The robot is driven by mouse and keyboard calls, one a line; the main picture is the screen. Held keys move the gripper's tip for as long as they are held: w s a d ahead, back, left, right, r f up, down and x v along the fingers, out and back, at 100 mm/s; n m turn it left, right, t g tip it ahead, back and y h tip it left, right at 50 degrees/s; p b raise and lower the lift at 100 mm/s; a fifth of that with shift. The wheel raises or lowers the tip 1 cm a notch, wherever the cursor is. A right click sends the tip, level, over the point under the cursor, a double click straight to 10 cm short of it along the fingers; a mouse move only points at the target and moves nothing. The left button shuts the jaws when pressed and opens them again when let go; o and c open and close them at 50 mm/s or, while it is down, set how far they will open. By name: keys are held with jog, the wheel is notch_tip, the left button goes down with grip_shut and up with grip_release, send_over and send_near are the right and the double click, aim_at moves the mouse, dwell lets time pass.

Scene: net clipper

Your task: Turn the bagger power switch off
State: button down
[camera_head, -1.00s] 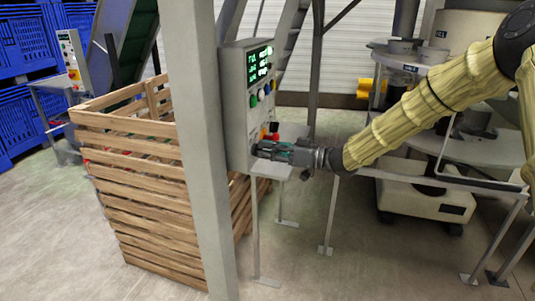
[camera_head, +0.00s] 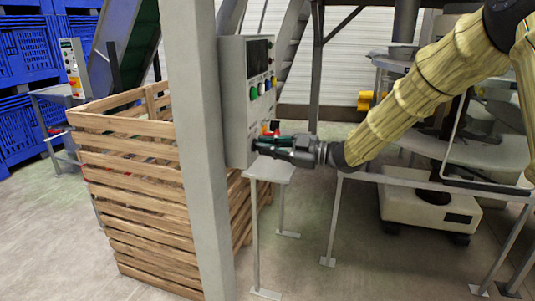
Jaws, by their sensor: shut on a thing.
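The grey control box (camera_head: 238,110) stands in the middle of the view, just right of a grey post. Its screen (camera_head: 258,51) is dark. My gripper (camera_head: 259,147) reaches in from the right at the lower part of the box face. Its fingers are closed on a small part there, which I take to be the power switch knob. The fingers hide the knob, so I cannot read its angle. A red and yellow control (camera_head: 268,130) sits just above the fingers, and several coloured buttons (camera_head: 262,88) sit below the screen.
A wooden slatted crate (camera_head: 150,200) stands left of the grey post (camera_head: 203,150). A small metal stand (camera_head: 270,172) is just below my gripper. Blue crates (camera_head: 22,80) are stacked at the far left. A round metal table and machine stand at the right behind my arm.

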jog(key=shift+f+n+b, duration=0.15)
jog(key=shift+n+b, duration=0.45)
jog(key=shift+n, duration=0.3)
jog(key=c, duration=1.5)
grip_release()
jog(key=shift+c, duration=0.2)
jog(key=shift+d, duration=0.15)
jog(key=v, duration=1.2)
